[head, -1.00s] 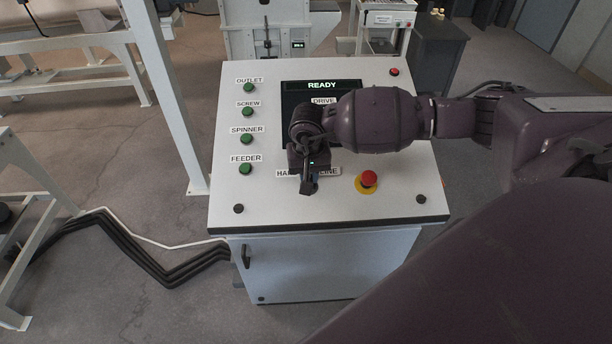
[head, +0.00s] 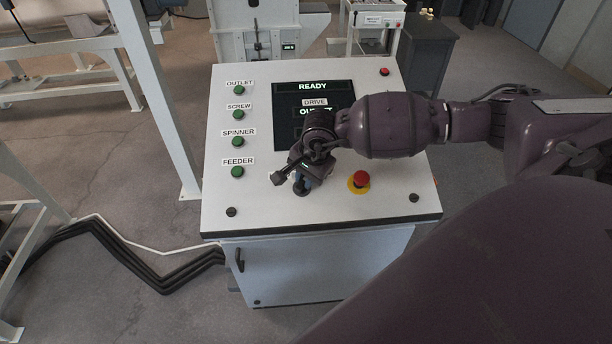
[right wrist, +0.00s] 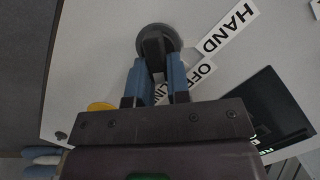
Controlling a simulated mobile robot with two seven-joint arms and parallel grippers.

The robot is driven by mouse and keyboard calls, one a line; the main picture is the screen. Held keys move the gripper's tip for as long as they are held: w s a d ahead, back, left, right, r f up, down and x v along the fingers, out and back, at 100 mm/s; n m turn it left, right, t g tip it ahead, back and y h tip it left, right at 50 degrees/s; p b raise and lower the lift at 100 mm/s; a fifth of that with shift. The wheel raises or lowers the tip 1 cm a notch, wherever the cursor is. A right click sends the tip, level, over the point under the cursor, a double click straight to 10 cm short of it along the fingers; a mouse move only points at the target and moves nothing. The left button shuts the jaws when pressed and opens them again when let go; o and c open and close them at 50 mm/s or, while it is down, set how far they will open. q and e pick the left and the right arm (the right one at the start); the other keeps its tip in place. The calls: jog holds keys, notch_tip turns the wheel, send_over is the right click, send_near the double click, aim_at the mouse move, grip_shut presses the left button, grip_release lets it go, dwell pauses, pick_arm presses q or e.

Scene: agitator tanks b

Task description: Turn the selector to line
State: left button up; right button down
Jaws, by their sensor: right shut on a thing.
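The selector (right wrist: 154,40) is a dark round knob with a bar handle on the sloped white panel. The labels HAND (right wrist: 229,27), OFF (right wrist: 206,69) and a partly hidden LINE (right wrist: 165,90) lie beside it in the right wrist view. My right gripper (right wrist: 157,72) has its two blue fingers on either side of the handle, shut on it. In the head view, my right gripper (head: 304,178) is at the panel's lower middle and hides most of the selector and its labels. I cannot tell which label the handle points to. My left gripper is not in view.
A red emergency stop (head: 361,179) on a yellow ring sits close right of the gripper. Green buttons (head: 238,141) line the panel's left side. The screen (head: 314,88) reads READY and is partly covered by my arm. A white post (head: 160,90) stands left of the panel.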

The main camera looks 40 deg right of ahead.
jog(key=shift+s+a+f+m, duration=0.2)
jog(key=shift+s+f+m, duration=0.2)
jog(key=shift+f, duration=0.1)
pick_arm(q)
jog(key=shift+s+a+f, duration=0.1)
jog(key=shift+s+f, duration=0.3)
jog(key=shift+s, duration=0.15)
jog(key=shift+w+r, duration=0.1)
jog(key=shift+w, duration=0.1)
pick_arm(e)
jog(key=c, duration=1.2)
grip_release()
jog(key=shift+o, duration=0.6)
jog(key=shift+w, duration=0.25)
jog(key=shift+d+r, duration=0.15)
jog(key=shift+r, duration=0.45)
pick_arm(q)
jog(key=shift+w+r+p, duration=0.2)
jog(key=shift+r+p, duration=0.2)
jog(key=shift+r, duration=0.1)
pick_arm(e)
jog(key=v, duration=0.9)
jog(key=shift+s+r, duration=0.2)
jog(key=shift+r, duration=0.15)
